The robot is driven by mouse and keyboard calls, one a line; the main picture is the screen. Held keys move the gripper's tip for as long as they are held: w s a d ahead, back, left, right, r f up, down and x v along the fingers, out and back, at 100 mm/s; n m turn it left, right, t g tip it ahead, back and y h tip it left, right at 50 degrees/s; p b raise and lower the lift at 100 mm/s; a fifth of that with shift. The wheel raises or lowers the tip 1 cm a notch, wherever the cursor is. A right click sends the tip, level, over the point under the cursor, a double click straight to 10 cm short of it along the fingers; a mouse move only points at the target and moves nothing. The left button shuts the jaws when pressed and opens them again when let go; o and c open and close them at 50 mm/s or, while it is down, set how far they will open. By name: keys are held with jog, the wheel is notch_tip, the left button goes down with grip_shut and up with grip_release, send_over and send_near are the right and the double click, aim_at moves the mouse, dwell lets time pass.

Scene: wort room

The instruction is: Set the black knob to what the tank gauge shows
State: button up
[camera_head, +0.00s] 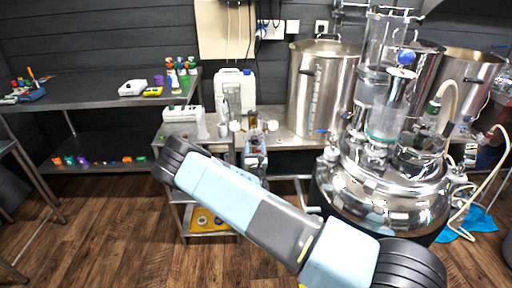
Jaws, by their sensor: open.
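A tall steel tank (330,75) stands on the back bench, with a narrow upright level scale (313,95) on its front. Its reading is too small to make out. I cannot pick out a black knob in this view. My light blue and grey arm (235,195) crosses the middle foreground and hides part of the bench front. My gripper (253,126) appears small beyond the arm, pointing away toward the bench, with its jaws apart. I see nothing held between them.
A shiny round vessel (385,195) with glass columns and hoses stands at right. A white canister (234,88) and a white box-like device (183,115) are on the bench. A steel shelf (85,95) with small items stands left. Wooden floor (110,220) is clear at lower left.

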jog(key=c, duration=1)
jog(key=shift+d+n+y, duration=0.1)
jog(key=shift+n+y, duration=0.65)
jog(key=shift+n, duration=0.6)
jog(key=shift+d+n+y, duration=0.1)
jog(key=shift+n+y, duration=0.65)
jog(key=shift+n, duration=0.6)
jog(key=shift+c, duration=0.2)
jog(key=o, duration=1)
jog(key=shift+o, duration=0.2)
jog(key=shift+s, duration=0.1)
jog(key=v, duration=1.3)
jog(key=shift+s, duration=0.35)
